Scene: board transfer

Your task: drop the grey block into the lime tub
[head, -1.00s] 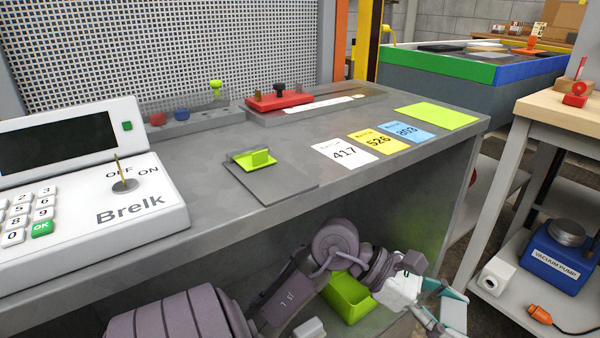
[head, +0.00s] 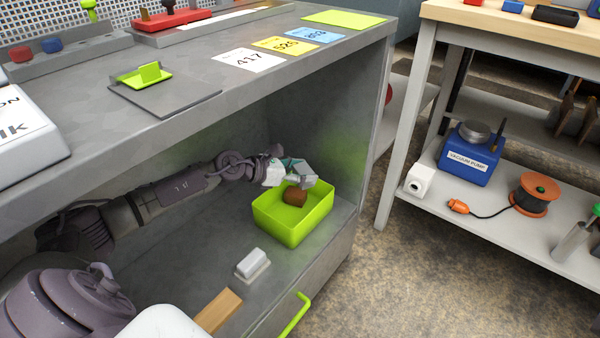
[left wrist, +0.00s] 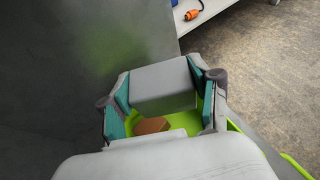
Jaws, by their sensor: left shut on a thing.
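The lime tub (head: 291,226) stands open on the lower shelf of the grey bench, with a brown block (head: 295,196) inside. My left gripper (head: 291,171) is above the tub's far part. It is shut on the grey block (left wrist: 163,89), which fills the space between the teal finger pads in the left wrist view. In the head view the block is mostly hidden by the fingers. The left wrist view also shows the tub's rim (left wrist: 236,127) and the brown block (left wrist: 152,126) below the held block. My right gripper is not in view.
A pale block on a base (head: 252,263) and a wooden piece (head: 218,312) lie on the shelf nearer me. A lime handle (head: 296,315) sticks out at the front. The bench top (head: 190,95) overhangs the arm. A side table (head: 520,235) stands right.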

